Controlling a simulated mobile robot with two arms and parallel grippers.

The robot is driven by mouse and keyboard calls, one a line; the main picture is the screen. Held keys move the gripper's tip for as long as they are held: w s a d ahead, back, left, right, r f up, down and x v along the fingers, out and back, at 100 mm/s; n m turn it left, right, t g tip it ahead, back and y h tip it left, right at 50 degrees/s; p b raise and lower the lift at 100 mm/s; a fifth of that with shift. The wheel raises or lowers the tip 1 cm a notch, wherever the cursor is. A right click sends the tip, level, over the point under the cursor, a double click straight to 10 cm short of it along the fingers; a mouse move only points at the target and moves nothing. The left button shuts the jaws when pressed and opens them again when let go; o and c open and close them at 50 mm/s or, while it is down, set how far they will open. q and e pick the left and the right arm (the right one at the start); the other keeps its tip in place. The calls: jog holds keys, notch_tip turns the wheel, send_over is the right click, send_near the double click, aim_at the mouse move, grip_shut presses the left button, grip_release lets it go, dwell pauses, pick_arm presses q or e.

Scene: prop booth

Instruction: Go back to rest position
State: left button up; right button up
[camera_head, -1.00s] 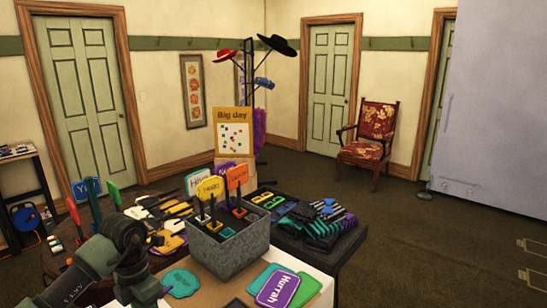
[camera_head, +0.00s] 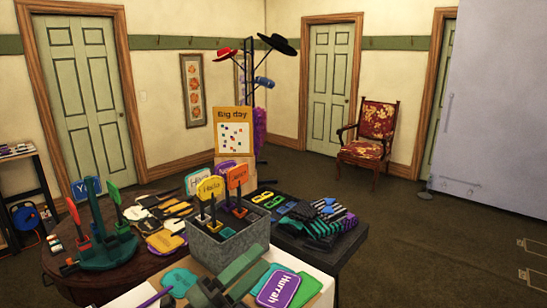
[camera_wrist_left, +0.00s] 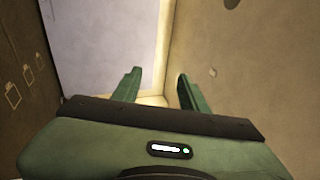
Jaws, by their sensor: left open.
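My left gripper (camera_head: 258,264) shows at the bottom middle of the head view, its two green fingers apart and pointing up and right. It appears in front of the grey box, over the near table. In the left wrist view the fingers of the left gripper (camera_wrist_left: 158,84) stand wide apart with nothing between them. Beyond them are only floor, walls and a pale panel. My right gripper is not in view.
A purple "Hurrah" sign (camera_head: 278,288) lies close right of my gripper. A green stand (camera_head: 108,254) with upright signs is on the round table at left. Floor at right is open.

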pick_arm(q)
jog(key=a+f+n+t+y, duration=0.2)
jog(key=a+f+n+y, duration=0.2)
jog(key=a+n+y, duration=0.4)
jog(key=a+f+n+t+y, duration=0.2)
jog(key=a+f+n+y, duration=0.25)
jog(key=n+y, duration=0.4)
jog(key=s+a+f+n+g+y, duration=0.1)
jog(key=s+a+f+n+g, duration=0.5)
jog(key=f, duration=0.3)
jog(key=s+d+f+n+g+h, duration=0.1)
jog(key=s+f+n+g, duration=0.1)
jog(key=s+f+g, duration=0.6)
jog(key=s+d+f+n+g, duration=0.15)
jog(key=s+f, duration=0.35)
jog(key=s, duration=0.8)
notch_tip(320, 180, down, 33)
jog(key=s+g+b, duration=0.1)
jog(key=s+b, duration=0.1)
jog(key=b, duration=0.4)
jog(key=s+a+f+b, duration=0.2)
jog(key=s+f, duration=0.6)
jog(key=f, duration=0.1)
jog(key=s+a+f+g+b, duration=0.1)
jog(key=s+f+b, duration=0.1)
jog(key=s+f, duration=0.6)
notch_tip(320, 180, down, 2)
jog(key=shift+s+a+f, duration=0.1)
jog(key=shift+s+a, duration=0.3)
